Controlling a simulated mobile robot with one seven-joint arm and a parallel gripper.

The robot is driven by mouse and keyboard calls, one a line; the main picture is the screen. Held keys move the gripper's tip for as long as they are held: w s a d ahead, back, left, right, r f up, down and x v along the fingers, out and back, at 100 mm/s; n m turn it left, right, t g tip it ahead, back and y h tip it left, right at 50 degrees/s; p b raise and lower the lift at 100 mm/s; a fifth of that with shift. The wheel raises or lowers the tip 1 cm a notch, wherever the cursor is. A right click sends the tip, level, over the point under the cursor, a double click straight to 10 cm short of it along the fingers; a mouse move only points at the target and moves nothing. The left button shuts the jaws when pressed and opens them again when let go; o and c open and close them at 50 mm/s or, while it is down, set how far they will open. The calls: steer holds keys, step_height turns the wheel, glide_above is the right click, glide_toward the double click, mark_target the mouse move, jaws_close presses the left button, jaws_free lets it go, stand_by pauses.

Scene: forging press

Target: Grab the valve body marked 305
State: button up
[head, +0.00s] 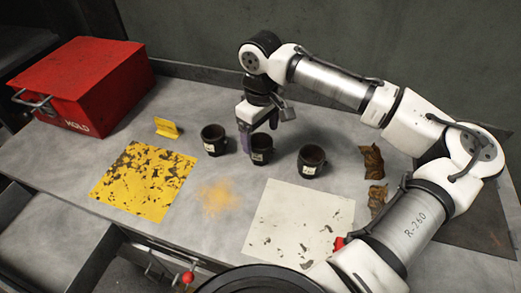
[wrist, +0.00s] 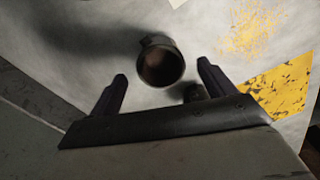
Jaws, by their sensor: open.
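Three dark, cup-like valve bodies stand upright in a row on the grey bench: a left one (head: 213,140), a middle one (head: 262,155) and a right one (head: 311,161). Each bears a small pale label, too small to read, so I cannot tell which is 305. My gripper (head: 259,132) is open and points down at the middle valve body, partly covering it. In the wrist view, one valve body (wrist: 161,66) shows its round open top between and beyond the fingertips of my gripper (wrist: 163,70). Another dark piece (wrist: 194,92) is partly hidden by the gripper.
A small yellow sign (head: 167,128) is near the left valve body. A worn yellow mat (head: 143,180) and a white mat (head: 300,222) lie in front. Crumpled brown pieces (head: 373,162) lie at right.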

mark_target(260, 145)
steer(key=shift+f+p, duration=0.75)
steer(key=shift+f, duration=1.8)
steer(key=c, duration=1.3)
steer(key=shift+r, duration=0.1)
steer(key=shift+c, duration=0.2)
